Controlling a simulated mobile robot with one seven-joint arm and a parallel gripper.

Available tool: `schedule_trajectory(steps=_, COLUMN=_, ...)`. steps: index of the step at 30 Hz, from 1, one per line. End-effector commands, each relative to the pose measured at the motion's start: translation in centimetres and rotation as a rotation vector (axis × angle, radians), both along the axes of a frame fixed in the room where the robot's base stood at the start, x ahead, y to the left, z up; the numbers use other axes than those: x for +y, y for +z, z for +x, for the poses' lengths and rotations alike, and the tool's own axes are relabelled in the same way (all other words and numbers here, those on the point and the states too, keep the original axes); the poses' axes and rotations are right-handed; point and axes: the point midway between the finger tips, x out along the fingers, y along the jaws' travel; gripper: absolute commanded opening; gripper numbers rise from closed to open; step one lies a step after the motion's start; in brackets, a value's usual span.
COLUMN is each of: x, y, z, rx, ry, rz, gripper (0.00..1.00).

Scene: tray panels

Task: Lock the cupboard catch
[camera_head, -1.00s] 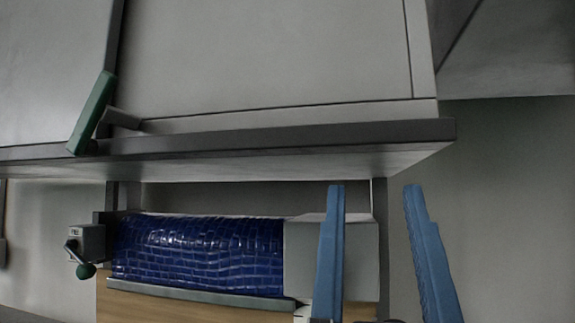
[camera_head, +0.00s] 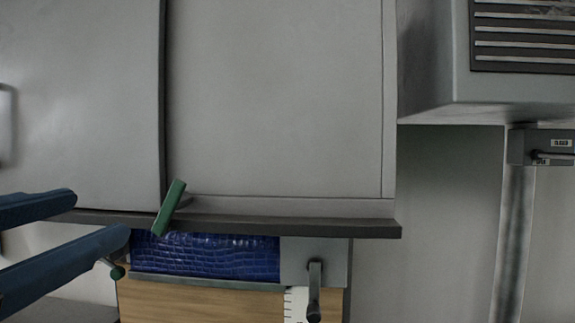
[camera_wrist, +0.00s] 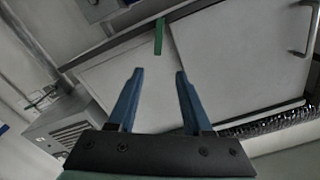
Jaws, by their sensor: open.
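The cupboard catch is a green handle (camera_head: 170,207) at the lower edge of the grey cupboard, by the seam between the left door (camera_head: 80,100) and the right panel (camera_head: 275,95). It leans, its top to the right. In the wrist view the green handle (camera_wrist: 158,37) shows beyond my fingertips, roughly centred between them. My gripper (camera_head: 101,215) is open and empty. It comes in from the left in the head view, its blue fingertips left of the catch and apart from it.
A dark ledge (camera_head: 300,225) runs along the cupboard's bottom. Below are a blue tiled panel (camera_head: 215,257), a grey block with a lever (camera_head: 314,290) and a green-knobbed crank (camera_head: 117,271). A vented box (camera_head: 520,40) and a vertical pipe (camera_head: 514,230) stand at right.

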Motion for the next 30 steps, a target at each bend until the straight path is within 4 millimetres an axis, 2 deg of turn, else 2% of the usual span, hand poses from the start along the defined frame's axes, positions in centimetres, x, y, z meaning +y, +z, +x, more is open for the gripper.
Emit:
schedule_trajectory(steps=5, x=-0.3, y=0.0, z=2.4, rx=0.008, ry=-0.007, rz=-0.004, gripper=0.5)
schedule_trajectory(steps=12, x=-0.5, y=0.1, z=7.5, rx=0.009, ry=-0.007, rz=-0.006, gripper=0.5)
schedule_trajectory(steps=18, x=-0.5, y=0.1, z=10.9, rx=0.007, ry=-0.004, rz=-0.005, gripper=0.5)
schedule_trajectory(steps=24, x=-0.6, y=0.0, z=12.5, rx=0.004, ry=-0.003, rz=-0.003, gripper=0.5)
schedule_trajectory(steps=30, x=-0.5, y=-0.1, z=12.8, rx=0.002, ry=-0.001, rz=-0.003, gripper=0.5)
